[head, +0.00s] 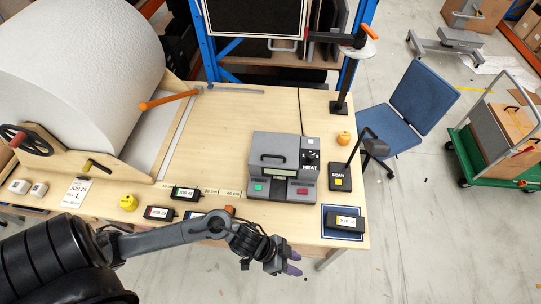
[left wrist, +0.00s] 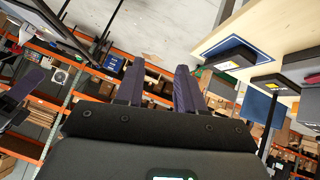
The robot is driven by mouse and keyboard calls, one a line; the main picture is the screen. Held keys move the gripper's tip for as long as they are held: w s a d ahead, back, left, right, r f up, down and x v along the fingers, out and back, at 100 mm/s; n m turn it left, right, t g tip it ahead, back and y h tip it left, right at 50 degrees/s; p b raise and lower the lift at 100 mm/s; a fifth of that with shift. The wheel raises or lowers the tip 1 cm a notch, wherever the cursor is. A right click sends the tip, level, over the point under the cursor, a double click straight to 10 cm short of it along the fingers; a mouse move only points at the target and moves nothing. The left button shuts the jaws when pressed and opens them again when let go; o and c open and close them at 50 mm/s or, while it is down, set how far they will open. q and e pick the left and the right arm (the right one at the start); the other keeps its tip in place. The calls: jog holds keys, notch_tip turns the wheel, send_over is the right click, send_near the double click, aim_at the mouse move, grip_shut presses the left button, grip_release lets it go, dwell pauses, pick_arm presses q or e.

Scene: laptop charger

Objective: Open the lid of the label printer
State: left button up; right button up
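My left gripper (head: 290,264) is in front of the bench edge, below and apart from the printer. In the left wrist view its two purple fingers (left wrist: 157,85) stand apart with nothing between them. A similar purple shape at the left edge of the left wrist view may be part of my right gripper; its opening does not show.
A SCAN device (head: 341,177) stands right of the printer, and a black device lies on the blue mat (head: 331,233). Small labelled boxes (head: 186,194) and a yellow object (head: 128,202) lie along the front edge. A large white roll (head: 80,75) fills the left. The bench behind the printer is clear.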

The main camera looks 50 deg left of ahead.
pick_arm(q)
jog(key=w+a+f+m+g+y+b, duration=0.15)
jog(key=w+a, duration=0.25)
jog(key=a, duration=0.7)
jog(key=w+a+f+m+g+y+b, duration=0.15)
jog(key=w+a, duration=0.25)
jog(key=a, duration=0.7)
jog(key=w+a+r+t+y+b, duration=0.2)
jog(key=w+a+r+t+y, duration=0.1)
jog(key=w+a+r, duration=0.8)
jog(key=p, duration=0.2)
send_over(270, 153)
jog(key=s+d, duration=0.3)
notch_tip(270, 153, down, 8)
jog(key=shift+w+d+r, duration=0.1)
jog(key=shift+r, duration=0.05)
grip_shut()
